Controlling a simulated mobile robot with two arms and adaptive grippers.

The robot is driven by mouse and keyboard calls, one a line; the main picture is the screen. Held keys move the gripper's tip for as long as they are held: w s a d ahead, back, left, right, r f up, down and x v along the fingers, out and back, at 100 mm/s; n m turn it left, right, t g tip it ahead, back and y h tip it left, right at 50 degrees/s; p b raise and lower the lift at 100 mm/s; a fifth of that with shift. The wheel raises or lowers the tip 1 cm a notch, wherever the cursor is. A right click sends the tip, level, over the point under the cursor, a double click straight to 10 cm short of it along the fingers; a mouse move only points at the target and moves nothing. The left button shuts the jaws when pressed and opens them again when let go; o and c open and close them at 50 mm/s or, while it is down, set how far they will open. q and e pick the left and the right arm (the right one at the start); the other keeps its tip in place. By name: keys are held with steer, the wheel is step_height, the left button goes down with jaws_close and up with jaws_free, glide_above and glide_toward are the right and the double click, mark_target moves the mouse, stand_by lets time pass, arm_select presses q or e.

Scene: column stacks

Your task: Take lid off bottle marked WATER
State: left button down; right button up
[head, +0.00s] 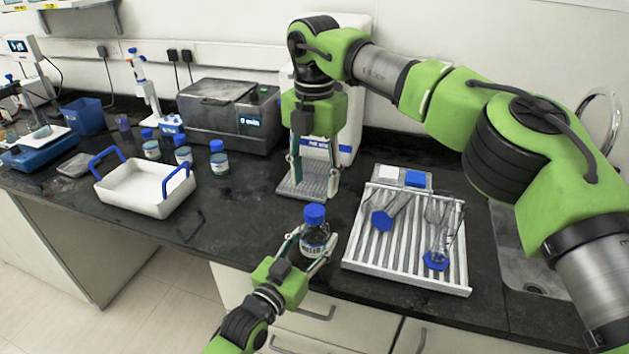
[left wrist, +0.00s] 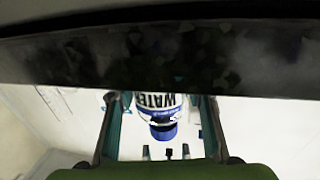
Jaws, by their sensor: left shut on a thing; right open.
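My left gripper (head: 314,246) is shut on a clear bottle (head: 315,234) and holds it upright near the counter's front edge. The bottle has a blue lid (head: 314,214), which is on it. In the left wrist view the bottle's label reads WATER (left wrist: 157,103), between the two fingers, with the lid (left wrist: 163,132) below it in the picture. My right gripper (head: 314,189) points straight down, open and empty. It is behind the bottle in the head view, apart from the lid, with its fingertips over a grey plate.
A ribbed white rack (head: 360,252) with glass flasks lies right of the bottle. A white tray with blue handles (head: 135,190) and several blue-capped bottles (head: 219,160) stand at left. A grey machine (head: 215,115) is behind.

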mark_target(314, 210)
steer(key=m, duration=0.7)
steer(key=shift+m, duration=0.3)
steer(key=m, duration=0.3)
steer(key=shift+m, duration=0.3)
steer(key=m, duration=0.4)
steer(key=shift+f+m, duration=0.3)
steer(key=shift+f, duration=3.7)
steer(key=c, duration=1.1)
steer(key=shift+c, duration=0.2)
